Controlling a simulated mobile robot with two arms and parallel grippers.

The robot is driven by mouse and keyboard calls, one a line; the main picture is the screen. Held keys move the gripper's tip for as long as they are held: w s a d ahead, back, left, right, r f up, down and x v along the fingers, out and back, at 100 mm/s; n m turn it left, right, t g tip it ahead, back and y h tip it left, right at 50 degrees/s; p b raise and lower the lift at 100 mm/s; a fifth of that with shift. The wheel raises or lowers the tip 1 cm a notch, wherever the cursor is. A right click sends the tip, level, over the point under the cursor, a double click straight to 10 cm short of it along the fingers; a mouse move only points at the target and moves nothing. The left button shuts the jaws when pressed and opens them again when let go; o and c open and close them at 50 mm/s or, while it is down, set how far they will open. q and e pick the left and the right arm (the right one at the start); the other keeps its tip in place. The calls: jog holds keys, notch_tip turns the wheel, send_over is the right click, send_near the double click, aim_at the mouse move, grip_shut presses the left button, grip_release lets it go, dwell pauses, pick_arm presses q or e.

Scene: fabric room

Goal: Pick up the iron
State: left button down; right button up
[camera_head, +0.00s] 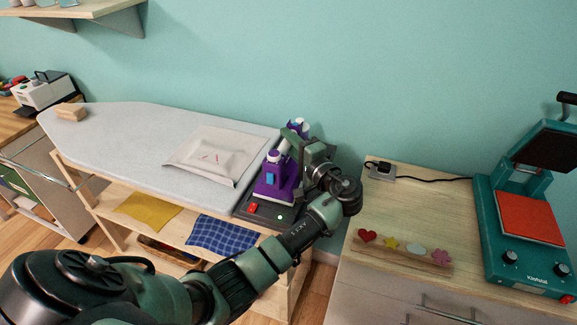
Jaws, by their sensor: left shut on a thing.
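The purple iron (268,182) stands on a dark base (262,213) at the right end of the grey ironing board (110,150). My left gripper (293,140) reaches in from the lower left and is shut on the iron's upper part, at its handle. My wrist and gripper hide much of the iron's right side. The iron seems to touch the base, but the contact is partly hidden. My right gripper is not in view.
A folded white cloth (190,161) lies left of the iron, and a wooden block (71,112) at the far left. The right cabinet (400,215) holds a teal heat press (500,250), a socket (381,170) and a board of colored shapes (390,254).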

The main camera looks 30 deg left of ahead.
pick_arm(q)
jog(key=shift+f, duration=0.1)
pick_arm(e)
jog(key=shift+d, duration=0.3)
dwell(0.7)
